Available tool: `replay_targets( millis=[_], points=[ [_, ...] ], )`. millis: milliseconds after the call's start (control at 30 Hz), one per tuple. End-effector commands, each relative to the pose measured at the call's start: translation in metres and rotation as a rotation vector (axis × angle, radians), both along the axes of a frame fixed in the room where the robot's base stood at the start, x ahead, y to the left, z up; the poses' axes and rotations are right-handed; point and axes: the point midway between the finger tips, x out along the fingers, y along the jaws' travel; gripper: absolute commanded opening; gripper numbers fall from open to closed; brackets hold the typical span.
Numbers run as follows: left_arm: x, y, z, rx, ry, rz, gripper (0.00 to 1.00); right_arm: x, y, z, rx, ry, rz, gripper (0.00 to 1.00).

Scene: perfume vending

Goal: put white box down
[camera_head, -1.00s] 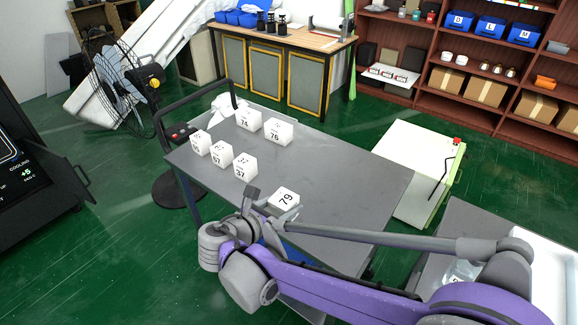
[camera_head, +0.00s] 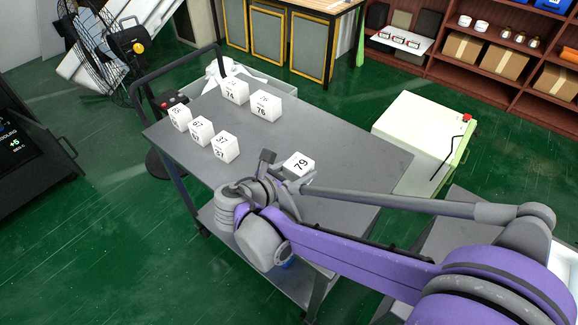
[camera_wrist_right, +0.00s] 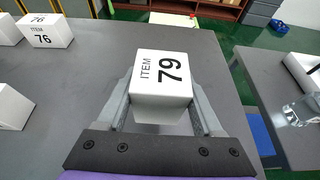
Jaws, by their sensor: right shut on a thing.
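The white box marked 79 (camera_head: 298,165) is held by my right gripper (camera_head: 283,176), above or at the grey cart top (camera_head: 350,150). In the right wrist view the box (camera_wrist_right: 161,85) sits between the two fingers of the gripper (camera_wrist_right: 160,105), its label facing up. I cannot tell whether its underside touches the cart. My left gripper is not in view.
Other white boxes stand on the cart's far left part, among them box 74 (camera_head: 235,90), box 76 (camera_head: 265,105) and box 37 (camera_head: 225,147). The cart top right of box 79 is clear. A cream cabinet (camera_head: 415,140) stands beyond the cart.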

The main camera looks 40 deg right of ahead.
Motion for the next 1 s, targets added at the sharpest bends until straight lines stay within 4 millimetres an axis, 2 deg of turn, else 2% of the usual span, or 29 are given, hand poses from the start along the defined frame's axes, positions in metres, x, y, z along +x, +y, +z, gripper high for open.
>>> replay_targets(
  millis=[33,100,333,533,933,967,1000],
  points=[
    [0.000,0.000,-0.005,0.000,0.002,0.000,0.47,0.001,0.000,-0.013,0.000,0.001,0.000,0.12],
    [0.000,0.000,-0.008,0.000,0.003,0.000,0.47,0.000,0.000,-0.024,0.000,0.001,0.000,0.12],
    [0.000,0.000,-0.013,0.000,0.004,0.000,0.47,0.000,0.000,-0.042,0.000,0.000,0.000,0.12],
    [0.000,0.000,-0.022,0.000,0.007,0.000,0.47,0.000,0.000,-0.070,0.000,0.000,0.000,0.12],
    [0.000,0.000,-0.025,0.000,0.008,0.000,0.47,0.000,0.000,-0.076,0.000,0.000,0.000,0.12],
    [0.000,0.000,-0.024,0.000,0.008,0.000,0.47,0.000,0.000,-0.075,0.000,0.000,0.000,0.72],
    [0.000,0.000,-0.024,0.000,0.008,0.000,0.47,0.000,0.000,-0.075,0.000,0.000,0.000,0.79]
  ],
)
